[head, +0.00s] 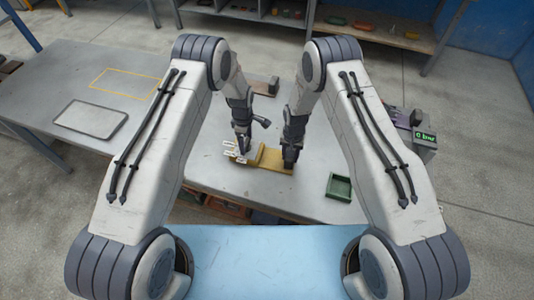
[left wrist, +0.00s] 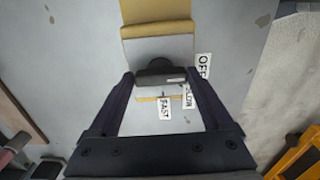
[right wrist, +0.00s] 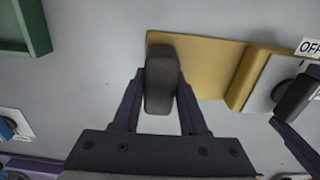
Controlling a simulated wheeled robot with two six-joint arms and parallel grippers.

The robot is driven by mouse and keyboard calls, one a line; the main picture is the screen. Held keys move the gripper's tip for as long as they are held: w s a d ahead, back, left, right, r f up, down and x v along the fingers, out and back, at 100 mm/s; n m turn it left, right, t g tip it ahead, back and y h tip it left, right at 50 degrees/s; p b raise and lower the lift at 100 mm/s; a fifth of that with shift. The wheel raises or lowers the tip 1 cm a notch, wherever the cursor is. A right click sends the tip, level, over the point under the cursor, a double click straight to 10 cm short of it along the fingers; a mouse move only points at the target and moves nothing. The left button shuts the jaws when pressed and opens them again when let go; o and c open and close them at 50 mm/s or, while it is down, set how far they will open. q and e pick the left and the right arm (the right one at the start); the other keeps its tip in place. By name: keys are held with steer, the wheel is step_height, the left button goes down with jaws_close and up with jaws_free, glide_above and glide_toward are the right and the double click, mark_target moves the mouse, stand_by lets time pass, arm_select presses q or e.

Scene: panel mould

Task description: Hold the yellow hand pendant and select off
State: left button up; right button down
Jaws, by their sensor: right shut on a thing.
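The yellow hand pendant (head: 271,158) lies on the grey table. Its yellow body also shows in the right wrist view (right wrist: 205,65). My right gripper (head: 290,160) is shut on its dark grip (right wrist: 160,80). The dark selector knob (left wrist: 160,72) stands on the pendant's grey face. My left gripper (left wrist: 160,75) is open, with one finger on each side of the knob and gaps visible. White labels stand around the knob: OFF (left wrist: 203,66) to the right, FAST (left wrist: 165,109) below, and a partly hidden one reading "LOW" (left wrist: 187,97). I cannot tell which label the knob points to.
A green tray (head: 340,187) sits on the table to the right of the pendant. A box with a green-lit display (head: 425,136) is at the right edge. A grey panel (head: 91,119) and a yellow outline lie at the left.

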arm_select(q)
steer(key=shift+o, duration=0.4)
step_height(320, 180, up, 12)
stand_by(0.3)
stand_by(0.4)
arm_select(e)
steer(key=shift+c, duration=1.8)
jaws_free()
